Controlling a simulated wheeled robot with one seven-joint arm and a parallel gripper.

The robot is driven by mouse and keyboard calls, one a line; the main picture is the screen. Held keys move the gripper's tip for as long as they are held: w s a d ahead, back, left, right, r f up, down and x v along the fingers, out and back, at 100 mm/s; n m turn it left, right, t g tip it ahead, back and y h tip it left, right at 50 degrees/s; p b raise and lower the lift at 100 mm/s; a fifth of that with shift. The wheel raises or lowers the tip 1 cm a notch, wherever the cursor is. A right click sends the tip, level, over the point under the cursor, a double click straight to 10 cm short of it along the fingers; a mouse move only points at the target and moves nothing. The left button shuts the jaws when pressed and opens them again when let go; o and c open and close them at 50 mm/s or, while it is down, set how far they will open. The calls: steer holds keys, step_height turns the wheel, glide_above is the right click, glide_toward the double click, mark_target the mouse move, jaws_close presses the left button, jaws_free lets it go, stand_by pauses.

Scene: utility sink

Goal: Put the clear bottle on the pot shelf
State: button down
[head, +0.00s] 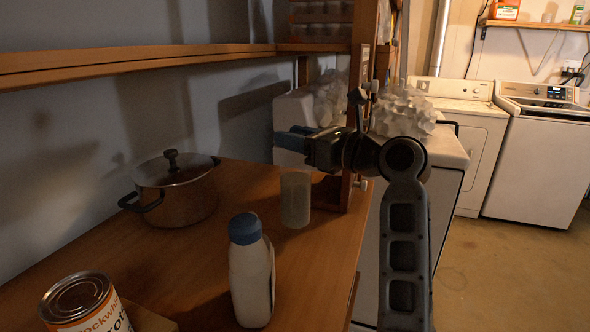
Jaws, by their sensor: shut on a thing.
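The clear bottle (295,200) is a pale, see-through cylinder, upright at the right end of the wooden pot shelf (195,262). Its base looks at or just above the wood; I cannot tell if it touches. My gripper (291,140) comes in level from the right, its bluish fingers right over the bottle. It is shut on the bottle's upper end, though the neck and the contact are hard to make out. The lidded metal pot (178,198) stands on the same shelf, left of the bottle, with bare wood between.
A white bottle with a blue cap (250,275) stands at the front of the shelf, and a can (85,305) at the front left. An upper shelf (150,62) hangs above. A wooden post (358,110) rises close beside my gripper. Washing machines (540,150) stand beyond.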

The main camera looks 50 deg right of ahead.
mark_target(296, 157)
steer(key=shift+f+b, duration=2.05)
steer(key=shift+b, duration=0.5)
steer(key=shift+r, duration=0.1)
steer(key=c, duration=0.7)
jaws_free()
steer(key=shift+s, duration=0.1)
steer(key=s, duration=1.1)
steer(key=shift+s+d, duration=0.15)
steer(key=shift+s, duration=0.25)
